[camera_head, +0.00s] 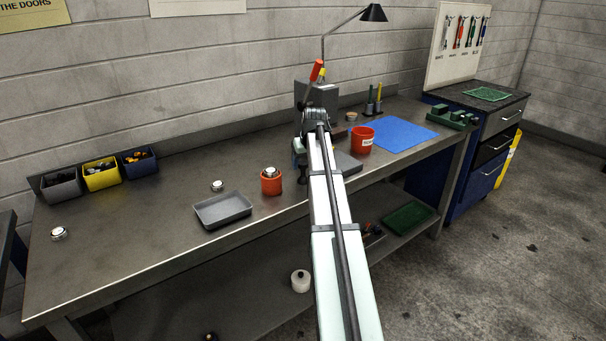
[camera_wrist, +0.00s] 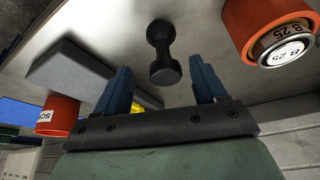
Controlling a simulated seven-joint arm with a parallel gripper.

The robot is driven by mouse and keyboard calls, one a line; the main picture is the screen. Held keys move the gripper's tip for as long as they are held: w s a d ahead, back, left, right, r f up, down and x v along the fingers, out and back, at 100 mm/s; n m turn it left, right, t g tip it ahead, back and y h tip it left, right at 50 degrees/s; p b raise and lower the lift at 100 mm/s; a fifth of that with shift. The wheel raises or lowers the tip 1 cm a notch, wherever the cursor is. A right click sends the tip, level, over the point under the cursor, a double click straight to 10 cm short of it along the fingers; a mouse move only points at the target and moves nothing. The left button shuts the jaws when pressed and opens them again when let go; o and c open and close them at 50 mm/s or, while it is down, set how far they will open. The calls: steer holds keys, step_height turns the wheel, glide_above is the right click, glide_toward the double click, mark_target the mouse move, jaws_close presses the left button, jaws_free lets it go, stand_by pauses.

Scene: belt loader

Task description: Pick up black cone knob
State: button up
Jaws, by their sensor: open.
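The black cone knob (camera_wrist: 159,40) stands on the metal bench in the wrist view, with a narrow waist and a rounded end toward the camera. In the head view the knob (camera_head: 303,174) shows as a small dark shape just left of my arm, at the bench's front part. My gripper (camera_wrist: 160,72) is open, with its two blue fingers spread to either side of the knob's line. The fingers do not appear to touch it. In the head view my arm mostly hides the gripper.
An orange cup (camera_head: 271,187) holding a metal piece marked B 25 stands left of the knob. A grey tray (camera_head: 222,210) lies further left. Bare bench (camera_head: 130,235) extends left of it.

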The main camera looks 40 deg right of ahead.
mark_target(302, 171)
steer(key=shift+a+x, duration=0.2)
steer(key=shift+x, duration=2.8)
steer(key=shift+w, duration=0.15)
steer(key=shift+c, duration=0.5)
steer(key=c, duration=1)
steer(key=shift+r, duration=0.1)
steer(key=shift+c, duration=0.2)
